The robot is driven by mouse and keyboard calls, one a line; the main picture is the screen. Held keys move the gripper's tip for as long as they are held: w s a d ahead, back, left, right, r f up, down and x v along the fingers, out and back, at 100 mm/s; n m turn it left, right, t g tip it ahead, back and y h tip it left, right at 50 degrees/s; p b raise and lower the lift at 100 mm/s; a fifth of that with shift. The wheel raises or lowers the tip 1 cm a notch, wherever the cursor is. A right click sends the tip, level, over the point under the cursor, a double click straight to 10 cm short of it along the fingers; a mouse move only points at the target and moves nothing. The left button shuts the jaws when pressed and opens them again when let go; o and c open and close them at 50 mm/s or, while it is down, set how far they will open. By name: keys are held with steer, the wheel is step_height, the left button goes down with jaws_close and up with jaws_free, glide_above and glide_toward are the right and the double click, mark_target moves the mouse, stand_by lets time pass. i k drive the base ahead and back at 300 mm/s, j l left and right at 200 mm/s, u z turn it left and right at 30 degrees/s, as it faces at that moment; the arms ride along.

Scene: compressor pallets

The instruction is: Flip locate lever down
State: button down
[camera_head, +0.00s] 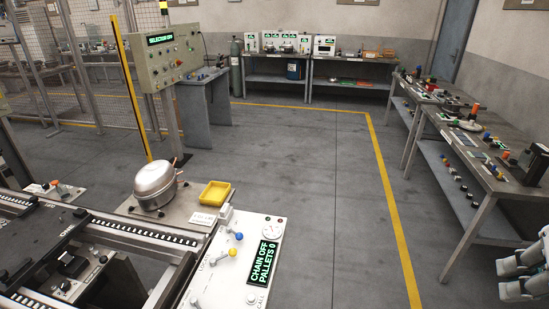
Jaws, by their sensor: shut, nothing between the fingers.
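A pale control panel (232,285) stands at the bottom centre, with small metal levers on its top face. A lever with a yellow ball (232,252) lies over toward the right, beside small printed lettering that I cannot read clearly. A blue ball (239,236) sits just behind it. Which of these is the locate lever I cannot tell for certain. My gripper (510,279) is at the lower right edge, partly cut off by the frame. It is shut and empty, well to the right of the panel and apart from it.
The panel display (264,262) reads CHAIN OFF, PALLETS 0. A compressor (156,185) and a yellow tray (215,193) stand behind the panel. Conveyor rails (130,235) lie left. A selector cabinet (165,50) stands farther back. A workbench (490,165) lines the right; the middle floor is clear.

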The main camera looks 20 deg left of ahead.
mark_target(232, 252)
steer(key=i+u, duration=0.3)
steer(key=u, duration=0.2)
steer(key=i+l+u, duration=0.2)
steer(key=u, duration=0.25)
steer(key=i+l+u, duration=0.3)
steer(key=u, duration=0.2)
steer(key=i+l+u, duration=0.2)
steer(key=l+u, duration=0.15)
steer(key=u, duration=0.15)
